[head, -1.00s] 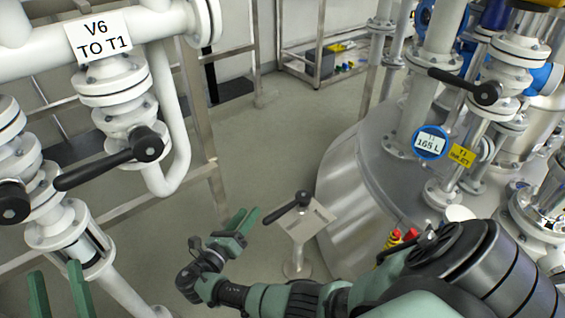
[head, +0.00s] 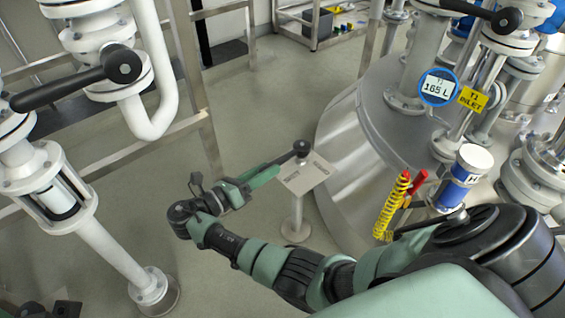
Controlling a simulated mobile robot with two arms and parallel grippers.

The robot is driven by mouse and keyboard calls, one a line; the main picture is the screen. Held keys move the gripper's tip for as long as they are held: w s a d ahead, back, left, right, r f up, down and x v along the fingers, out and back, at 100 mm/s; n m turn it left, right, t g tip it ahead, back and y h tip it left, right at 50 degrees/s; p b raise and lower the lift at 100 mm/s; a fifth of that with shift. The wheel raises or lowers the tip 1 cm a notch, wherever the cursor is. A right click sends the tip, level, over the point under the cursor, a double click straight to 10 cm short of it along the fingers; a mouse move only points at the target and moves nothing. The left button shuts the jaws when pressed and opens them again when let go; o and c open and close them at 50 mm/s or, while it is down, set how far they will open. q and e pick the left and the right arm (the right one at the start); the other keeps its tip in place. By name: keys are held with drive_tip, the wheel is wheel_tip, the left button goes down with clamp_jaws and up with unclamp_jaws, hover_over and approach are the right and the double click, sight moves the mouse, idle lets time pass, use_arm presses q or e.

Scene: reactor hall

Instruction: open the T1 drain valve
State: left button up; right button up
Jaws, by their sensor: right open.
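A small pedestal with a tilted pale plate (head: 305,174) stands on the floor beside the steel tank (head: 345,150). A black lever handle with a round hub (head: 302,147) sits at the top of the plate and points down-left. The plate's small labels are unreadable, so I cannot confirm that this is the T1 drain valve. My right gripper (head: 266,175) is open, its green fingers at the lever's free end. The fingers partly hide the lever; I cannot tell whether they touch it. My left gripper is not in view.
The tank carries a round blue gauge reading 165 L (head: 438,87) and a yellow T1 INLET tag (head: 472,98). A yellow coil (head: 392,205) shows near my right arm. White piping with another black lever (head: 75,80) stands left. Floor between is clear.

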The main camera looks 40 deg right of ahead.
sight(280, 161)
drive_tip(key=d, duration=0.1)
drive_tip(key=d+b, duration=0.1)
drive_tip(key=d, duration=0.3)
drive_tip(key=shift+w+d, duration=0.2)
drive_tip(key=shift+w, duration=0.05)
clamp_jaws()
idle(1.2)
